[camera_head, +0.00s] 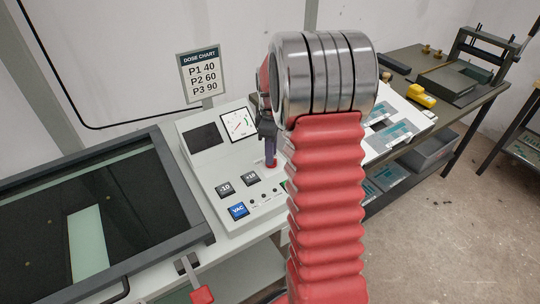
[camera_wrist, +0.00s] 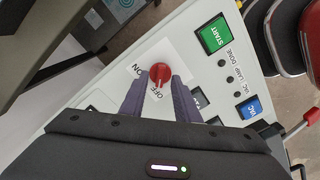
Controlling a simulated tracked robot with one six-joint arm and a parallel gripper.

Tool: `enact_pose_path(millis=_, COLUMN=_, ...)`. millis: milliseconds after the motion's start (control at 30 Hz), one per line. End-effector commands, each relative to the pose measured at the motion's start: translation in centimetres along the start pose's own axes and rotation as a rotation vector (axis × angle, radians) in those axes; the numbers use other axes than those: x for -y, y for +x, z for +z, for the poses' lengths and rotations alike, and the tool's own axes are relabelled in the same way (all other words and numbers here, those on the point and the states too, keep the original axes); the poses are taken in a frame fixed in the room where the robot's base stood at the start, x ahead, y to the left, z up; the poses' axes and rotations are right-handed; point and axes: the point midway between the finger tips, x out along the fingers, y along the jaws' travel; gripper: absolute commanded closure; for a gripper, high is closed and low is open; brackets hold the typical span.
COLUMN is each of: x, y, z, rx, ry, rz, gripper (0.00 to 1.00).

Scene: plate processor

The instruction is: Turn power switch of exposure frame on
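The exposure frame's white control panel (camera_head: 222,170) stands mid-left in the head view. Its power switch is a red round knob (camera_wrist: 160,73) on a white plate marked ON and OFF. The knob's pointer appears turned toward OFF. It also shows as a small red spot in the head view (camera_head: 271,163). My gripper (camera_wrist: 159,79) has its two dark purple fingers spread, one on each side of the knob, with small gaps visible. In the head view my gripper (camera_head: 270,155) points down at the panel, and my arm hides the panel's right part.
A green START button (camera_wrist: 212,35) and a blue VAC button (camera_head: 238,210) are on the panel. The glass-topped frame (camera_head: 190,205) lies to the left. A dose chart sign (camera_head: 202,76) stands behind. A side table (camera_head: 400,60) with tools is at the right.

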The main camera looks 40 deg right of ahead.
Motion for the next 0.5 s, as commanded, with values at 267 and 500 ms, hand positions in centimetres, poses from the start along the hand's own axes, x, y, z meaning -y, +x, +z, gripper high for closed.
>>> enact_pose_path(millis=267, x=0.03, y=1.36, z=0.03, rx=0.000, ry=0.000, rz=-0.001, gripper=0.71)
enact_pose_path(millis=500, x=0.01, y=1.32, z=0.03, rx=0.000, ry=0.000, rz=0.000, gripper=0.75)
